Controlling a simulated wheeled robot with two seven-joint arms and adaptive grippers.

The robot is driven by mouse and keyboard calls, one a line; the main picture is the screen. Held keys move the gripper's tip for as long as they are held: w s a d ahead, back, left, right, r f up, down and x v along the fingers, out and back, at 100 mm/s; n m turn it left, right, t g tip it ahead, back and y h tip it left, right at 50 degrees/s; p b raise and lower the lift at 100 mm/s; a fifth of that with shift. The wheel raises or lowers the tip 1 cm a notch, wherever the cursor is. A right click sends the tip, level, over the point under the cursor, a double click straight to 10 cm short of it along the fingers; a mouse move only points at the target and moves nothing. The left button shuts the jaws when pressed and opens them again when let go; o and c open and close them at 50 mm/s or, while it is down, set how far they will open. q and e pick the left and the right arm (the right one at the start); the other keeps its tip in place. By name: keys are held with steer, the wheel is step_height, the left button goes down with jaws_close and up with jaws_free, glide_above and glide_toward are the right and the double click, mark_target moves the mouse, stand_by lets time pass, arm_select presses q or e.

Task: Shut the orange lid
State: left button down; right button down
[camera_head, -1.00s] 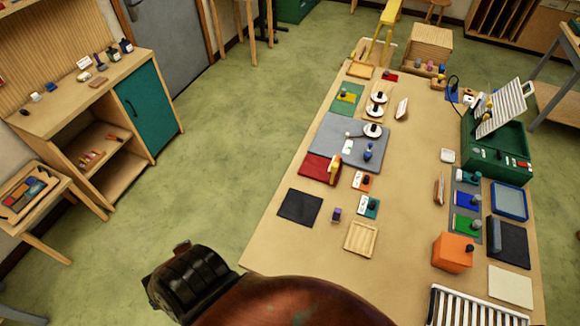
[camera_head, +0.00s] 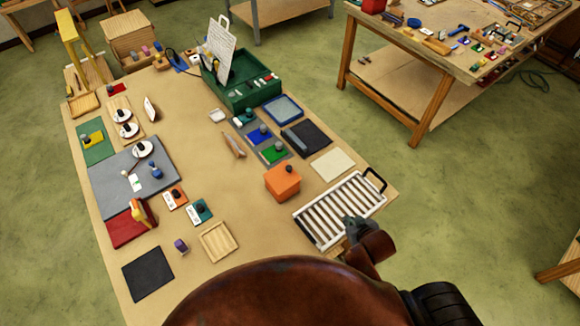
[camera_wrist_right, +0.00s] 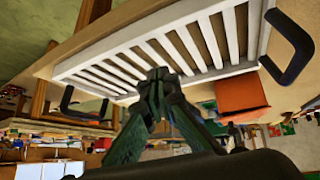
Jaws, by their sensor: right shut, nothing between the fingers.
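An orange box (camera_head: 281,184) with a dark knob on its top stands on the table at its right side, behind the white slatted rack (camera_head: 306,214). No raised lid shows on it, and I cannot tell whether its top is a separate lid. The box also shows in the right wrist view (camera_wrist_right: 242,93), right of the fingers. My right gripper (camera_head: 352,222) is shut and empty at the rack's near right edge, with the rack between it and the box. In the right wrist view its fingertips (camera_wrist_right: 157,80) overlap the rack; contact is unclear. My left gripper is out of view.
A cream sheet (camera_head: 332,166), a dark pad (camera_head: 306,139) and coloured plates lie behind the orange box. A wooden tray (camera_head: 219,242) lies to its left. Bare tabletop shows between.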

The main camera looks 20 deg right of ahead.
steer(key=w+a+r+n+t+y, duration=0.25)
steer(key=w+a+r+t, duration=0.25)
steer(key=w+a+r, duration=0.45)
steer(key=n+t+y+p, duration=0.2)
steer(key=y, duration=0.1)
glide_above(292, 177)
steer(key=a, duration=0.1)
steer(key=shift+r, duration=0.45)
steer(key=f, duration=0.2)
steer(key=shift+d+f+g, duration=0.25)
steer(key=shift+f+g, duration=0.05)
steer(key=shift+f, duration=0.05)
steer(key=shift+d+f+p, duration=0.1)
steer(key=shift+f+p, duration=0.2)
steer(key=shift+f, duration=0.45)
